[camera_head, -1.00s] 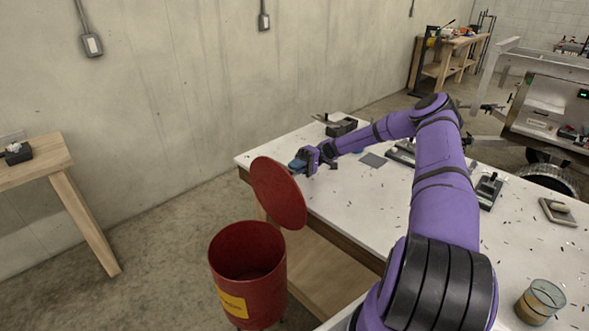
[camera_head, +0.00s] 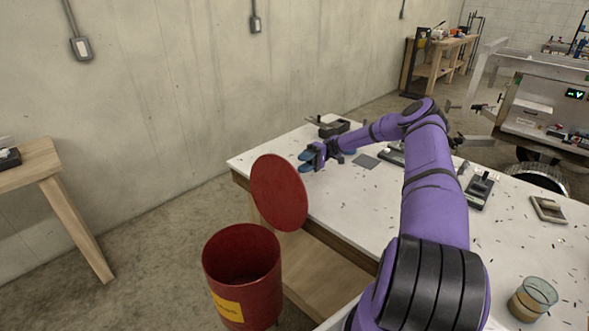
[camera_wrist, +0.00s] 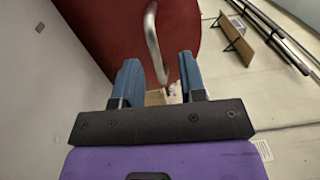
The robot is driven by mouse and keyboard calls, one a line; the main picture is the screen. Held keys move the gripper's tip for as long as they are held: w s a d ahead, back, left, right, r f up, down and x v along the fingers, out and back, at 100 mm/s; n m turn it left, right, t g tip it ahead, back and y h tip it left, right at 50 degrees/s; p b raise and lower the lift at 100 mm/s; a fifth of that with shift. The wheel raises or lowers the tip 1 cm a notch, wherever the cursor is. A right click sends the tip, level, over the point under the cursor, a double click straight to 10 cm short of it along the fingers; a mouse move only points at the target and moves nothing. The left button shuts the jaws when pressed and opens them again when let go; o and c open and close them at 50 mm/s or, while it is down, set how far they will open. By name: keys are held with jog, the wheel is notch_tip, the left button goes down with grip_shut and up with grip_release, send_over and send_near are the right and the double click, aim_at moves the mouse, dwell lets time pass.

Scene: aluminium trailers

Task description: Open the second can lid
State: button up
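A red can (camera_head: 243,290) with a yellow label stands on the floor beside the table, its mouth uncovered. Its round red lid (camera_head: 279,193) is raised, tilted steeply above the can's right side. My gripper (camera_head: 306,160) is just behind the lid's upper right edge, over the table corner. In the wrist view my gripper (camera_wrist: 160,82) has its blue fingers apart, with the lid (camera_wrist: 110,30) ahead of them. A curved metal handle (camera_wrist: 153,42) on the lid lies near the gap between the fingertips. I see nothing clamped.
The white table (camera_head: 340,215) holds scattered scraps, a glass jar (camera_head: 532,298) at the front right, and small tools. A wooden bench (camera_head: 40,170) stands at the left by the concrete wall. Floor left of the can is clear.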

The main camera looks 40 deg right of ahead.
jog(key=shift+w+d+f, duration=0.1)
jog(key=shift+w+d, duration=0.05)
jog(key=shift+d, duration=0.55)
jog(key=shift+w+d, duration=0.15)
jog(key=shift+d, duration=0.55)
jog(key=shift+c, duration=0.5)
jog(key=c, duration=0.3)
jog(key=shift+d+r+t, duration=0.1)
jog(key=shift+r+t, duration=0.2)
jog(key=shift+r, duration=0.05)
grip_shut()
jog(key=s+d+r+t+h, duration=0.1)
jog(key=d+r+t+h, duration=0.2)
jog(key=r+t+h, duration=0.6)
jog(key=w+a+f+n+g+h, duration=0.1)
jog(key=w+a+f+g+h, duration=0.1)
jog(key=a+f, duration=0.6)
jog(key=shift+a+f+g, duration=0.3)
jog(key=shift+a, duration=0.15)
